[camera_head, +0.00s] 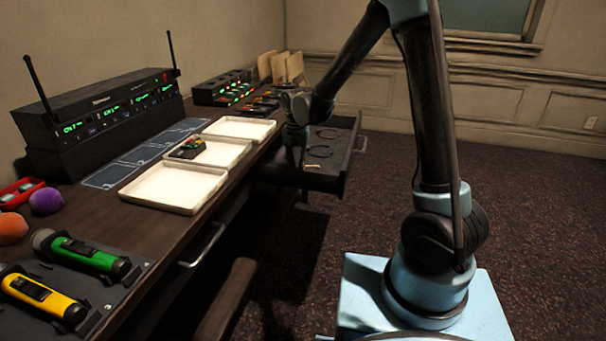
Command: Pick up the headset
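Two dark curved loops, an upper one (327,133) and a lower one (319,154), lie in the open drawer (352,160). One of them may be the headset, but they are too small and dark to tell. My gripper (296,160) points down at the left part of the drawer, beside the desk edge and left of the loops. Its fingers are small and dark, so I cannot tell whether they are open or touch anything.
A small orange-tan item (313,166) lies in the drawer. The desk holds white trays (168,207), a radio receiver rack (110,112), a green microphone (88,255) and a yellow microphone (42,295). A wooden edge (228,300) stands by the desk front. The carpet at right is clear.

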